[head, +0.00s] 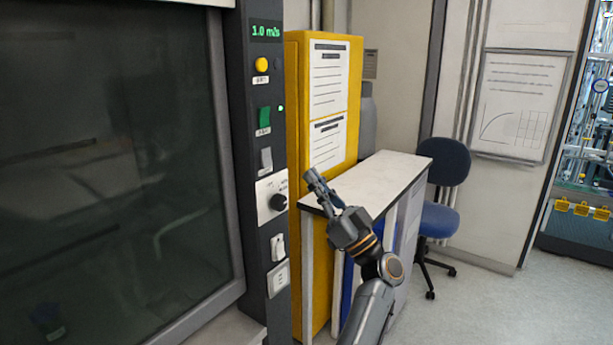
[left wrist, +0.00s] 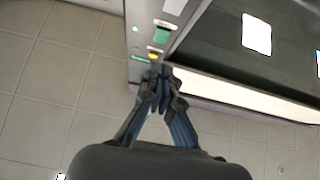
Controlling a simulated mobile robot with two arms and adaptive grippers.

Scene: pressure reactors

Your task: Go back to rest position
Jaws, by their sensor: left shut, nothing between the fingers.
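My left gripper (head: 318,187) is shut and empty. In the head view its dark arm rises from the bottom, and the fingers point up and left, in front of the white-topped bench and the yellow cabinet. In the left wrist view the gripper (left wrist: 162,88) shows with its fingertips together and nothing between them. The control panel (head: 264,150) of the fume hood is left of the gripper in the head view. The panel (left wrist: 150,35) appears upside down beyond the fingertips in the left wrist view. My right gripper is not in view.
The hood's dark glass sash (head: 110,170) fills the left. A yellow cabinet (head: 295,120) stands beside the panel, with a white-topped bench (head: 375,176) at its right. A blue chair (head: 440,215) stands behind the bench. Free floor (head: 490,300) lies at the lower right.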

